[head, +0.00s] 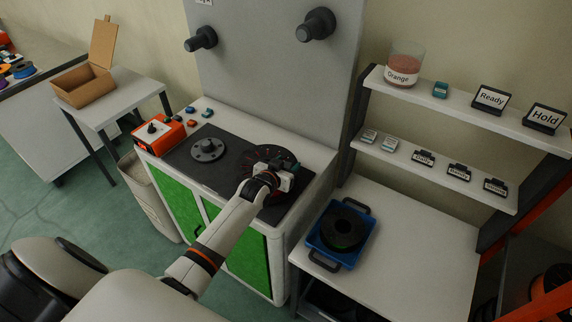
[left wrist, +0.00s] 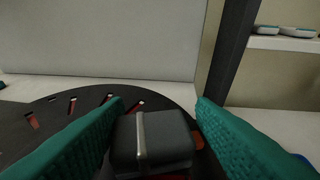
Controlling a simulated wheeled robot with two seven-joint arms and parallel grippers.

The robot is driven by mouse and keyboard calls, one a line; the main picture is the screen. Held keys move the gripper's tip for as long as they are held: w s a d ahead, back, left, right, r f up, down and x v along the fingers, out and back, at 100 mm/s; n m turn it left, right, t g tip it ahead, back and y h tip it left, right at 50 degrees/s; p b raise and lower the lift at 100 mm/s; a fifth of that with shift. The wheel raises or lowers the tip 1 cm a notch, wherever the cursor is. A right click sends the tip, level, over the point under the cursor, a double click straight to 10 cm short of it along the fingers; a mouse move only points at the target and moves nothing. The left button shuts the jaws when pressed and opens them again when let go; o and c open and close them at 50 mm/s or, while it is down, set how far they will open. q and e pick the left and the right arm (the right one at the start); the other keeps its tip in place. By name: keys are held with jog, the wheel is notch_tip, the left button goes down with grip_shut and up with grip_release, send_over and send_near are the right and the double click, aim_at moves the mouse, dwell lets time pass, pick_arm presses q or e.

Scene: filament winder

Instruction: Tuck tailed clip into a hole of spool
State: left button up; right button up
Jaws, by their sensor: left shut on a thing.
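A dark spool (head: 252,160) lies flat on the black top of the winder cabinet, partly hidden under my left gripper. In the left wrist view its black flange (left wrist: 60,122) shows several radial slots with reddish colour in them. My left gripper (head: 281,172) is over the right part of the spool. Its two teal fingers (left wrist: 158,138) stand either side of a dark grey block with a pale metal strip, which I take for the tailed clip (left wrist: 168,135). The block is over the flange; contact with it or with a slot cannot be told. My right gripper is not in view.
Small coloured pieces (head: 191,122) lie behind. A blue tray (head: 341,234) with a black spool stands on the right table, below labelled shelves (head: 440,165). A grey panel (head: 270,70) rises behind.

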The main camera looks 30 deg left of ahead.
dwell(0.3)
pick_arm(q)
jog(key=o, duration=1)
jog(key=shift+o, duration=0.2)
jog(key=v, duration=1.2)
jog(key=shift+b, duration=0.45)
jog(key=shift+f, duration=0.1)
